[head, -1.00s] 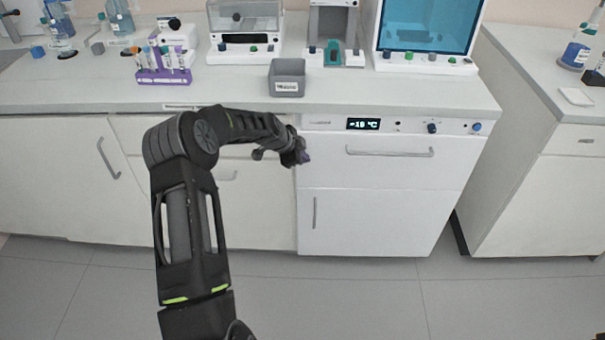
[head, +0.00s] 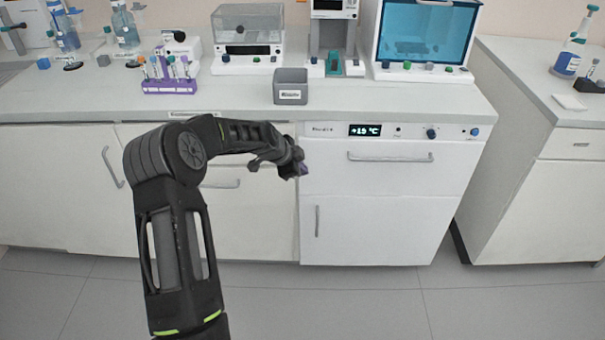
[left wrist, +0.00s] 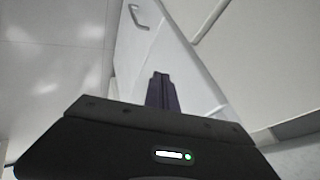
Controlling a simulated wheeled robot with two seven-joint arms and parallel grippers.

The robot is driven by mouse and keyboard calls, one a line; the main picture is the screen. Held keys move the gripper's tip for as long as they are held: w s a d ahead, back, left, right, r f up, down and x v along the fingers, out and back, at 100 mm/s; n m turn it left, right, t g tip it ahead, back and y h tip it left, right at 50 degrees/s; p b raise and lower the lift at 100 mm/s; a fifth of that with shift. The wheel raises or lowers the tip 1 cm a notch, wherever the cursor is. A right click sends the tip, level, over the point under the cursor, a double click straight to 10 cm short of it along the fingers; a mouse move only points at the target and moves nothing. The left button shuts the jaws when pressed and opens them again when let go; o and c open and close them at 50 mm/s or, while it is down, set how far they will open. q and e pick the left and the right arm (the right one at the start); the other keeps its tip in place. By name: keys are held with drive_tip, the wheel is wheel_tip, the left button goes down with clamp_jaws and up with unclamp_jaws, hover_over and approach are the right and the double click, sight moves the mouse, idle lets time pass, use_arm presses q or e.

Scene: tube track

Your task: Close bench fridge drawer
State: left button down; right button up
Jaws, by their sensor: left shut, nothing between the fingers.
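The bench fridge (head: 375,235) is a white unit under the counter. Its upper drawer front (head: 370,178) has a horizontal handle (head: 390,157) and looks flush, or nearly so, with the fridge body. My left gripper (head: 299,172) is at the fridge's left front edge, left of the drawer handle. I cannot tell whether it touches the front. In the left wrist view its dark purple fingers (left wrist: 162,90) are together and empty, with a white front and a handle (left wrist: 138,16) beyond them. My right gripper is out of view.
A grey bin (head: 290,87), a purple tube rack (head: 170,86) and several instruments stand on the counter (head: 235,103) above. White cabinets (head: 60,190) lie left of the fridge, and another bench (head: 540,200) stands to the right. The floor in front is clear.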

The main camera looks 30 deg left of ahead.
use_arm(q)
drive_tip(key=v, duration=0.6)
drive_tip(key=shift+s+b, duration=0.2)
drive_tip(key=shift+b, duration=0.1)
drive_tip(key=shift+r, duration=0.1)
drive_tip(key=s+d+f+n+g+p, duration=0.1)
drive_tip(key=s+d+f+n, duration=0.35)
drive_tip(key=d+f, duration=0.2)
drive_tip(key=s+d+f+n+h+p, duration=0.1)
drive_tip(key=s+d+f+n, duration=0.2)
drive_tip(key=d+f+n, duration=0.3)
drive_tip(key=s+d+f+n+g, duration=0.1)
drive_tip(key=s+d+f+n, duration=0.2)
drive_tip(key=d+f, duration=0.4)
drive_tip(key=s+d+f+g+h+p, duration=0.1)
drive_tip(key=s+d+g, duration=0.1)
drive_tip(key=s+d, duration=0.7)
drive_tip(key=s+d+f+m+g+h+p, duration=0.1)
drive_tip(key=s+d+f+g+p, duration=0.1)
drive_tip(key=s+d, duration=0.8)
drive_tip(key=s, duration=0.3)
drive_tip(key=shift+s+g, duration=0.3)
drive_tip(key=shift+s, duration=0.05)
